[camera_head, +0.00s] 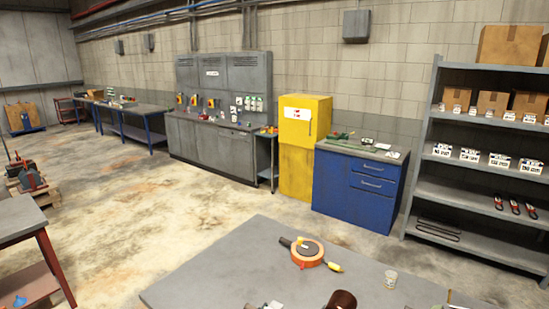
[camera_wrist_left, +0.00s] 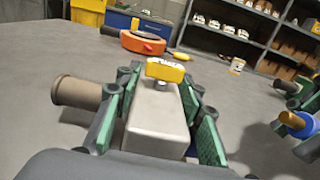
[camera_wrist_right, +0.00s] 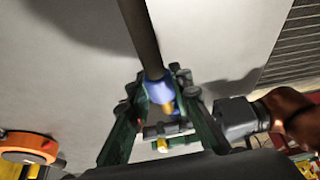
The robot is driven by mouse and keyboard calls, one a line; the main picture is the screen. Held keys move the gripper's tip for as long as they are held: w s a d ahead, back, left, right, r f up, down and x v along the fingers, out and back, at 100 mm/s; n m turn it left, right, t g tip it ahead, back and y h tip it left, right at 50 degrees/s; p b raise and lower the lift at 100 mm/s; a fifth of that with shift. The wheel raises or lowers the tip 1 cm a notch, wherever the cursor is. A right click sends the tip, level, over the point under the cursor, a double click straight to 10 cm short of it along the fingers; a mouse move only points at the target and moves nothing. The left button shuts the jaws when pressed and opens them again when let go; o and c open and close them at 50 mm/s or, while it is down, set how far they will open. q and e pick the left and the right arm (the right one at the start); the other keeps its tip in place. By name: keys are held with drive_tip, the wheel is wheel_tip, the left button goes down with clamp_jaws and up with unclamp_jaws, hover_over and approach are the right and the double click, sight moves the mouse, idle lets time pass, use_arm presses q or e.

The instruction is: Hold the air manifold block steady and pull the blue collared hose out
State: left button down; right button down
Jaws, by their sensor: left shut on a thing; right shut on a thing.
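My right gripper (camera_wrist_right: 160,95) is shut on the collar. In the left wrist view the collar (camera_wrist_left: 292,121) and its bare tip are apart from the block, to its right.
The table's left part is clear.

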use_arm(q)
drive_tip(key=shift+f, duration=0.1)
use_arm(e)
drive_tip(key=shift+f, duration=2.45)
drive_tip(key=c, duration=1.9)
unclamp_jaws()
drive_tip(key=shift+c, duration=0.2)
drive_tip(key=shift+r, duration=0.3)
drive_tip(key=shift+c, duration=0.4)
clamp_jaws()
drive_tip(key=shift+r, duration=3.5)
